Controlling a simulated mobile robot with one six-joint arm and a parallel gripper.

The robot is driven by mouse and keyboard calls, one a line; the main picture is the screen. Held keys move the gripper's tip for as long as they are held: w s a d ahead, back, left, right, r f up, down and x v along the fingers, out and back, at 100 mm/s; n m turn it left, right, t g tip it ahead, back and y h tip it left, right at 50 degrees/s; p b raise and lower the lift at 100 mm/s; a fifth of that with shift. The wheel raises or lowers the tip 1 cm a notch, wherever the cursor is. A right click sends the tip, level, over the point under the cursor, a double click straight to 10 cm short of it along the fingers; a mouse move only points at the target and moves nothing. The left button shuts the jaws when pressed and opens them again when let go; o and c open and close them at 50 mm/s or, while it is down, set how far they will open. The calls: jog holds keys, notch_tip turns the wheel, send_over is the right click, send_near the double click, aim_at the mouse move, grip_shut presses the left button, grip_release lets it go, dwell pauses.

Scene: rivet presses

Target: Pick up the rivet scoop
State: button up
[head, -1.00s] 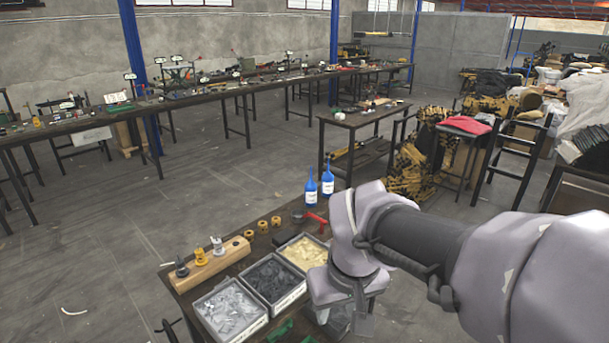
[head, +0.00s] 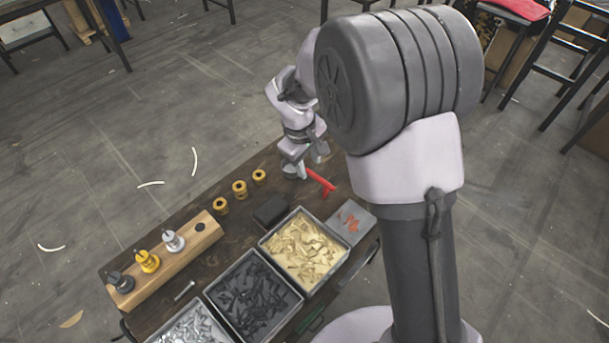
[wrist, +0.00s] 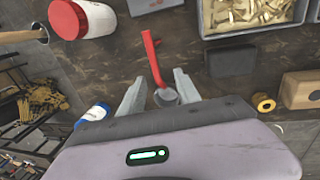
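The rivet scoop, with a red handle and a small grey bowl, lies on the dark table top. In the wrist view its red handle (wrist: 154,58) points away from my gripper (wrist: 158,88). The grey bowl (wrist: 167,98) is between the two fingers, nearer the right one. The fingers are open and apart, one on each side of the scoop. In the head view the red handle (head: 320,181) shows beside my gripper (head: 294,172), and the bowl is hidden there. I cannot tell how high the fingertips are above the table.
A black block (head: 271,211), brass bushings (head: 239,189) and a bin of brass rivets (head: 304,250) are close by. A bin of dark rivets (head: 252,296) and a wooden rack (head: 170,262) stand farther left.

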aim_at(312, 172)
jog(key=f+b, duration=0.1)
jog(key=f, duration=0.1)
jog(key=w+f+b, duration=0.1)
jog(key=f, duration=0.2)
jog(key=w+d+f+b, duration=0.1)
jog(key=f, duration=0.2)
jog(key=shift+w+d+f+b, duration=0.1)
jog(key=shift+w+f+b, duration=0.15)
jog(key=shift+b, duration=0.15)
jog(key=shift+r, duration=0.2)
jog(key=shift+c, duration=0.7)
grip_shut()
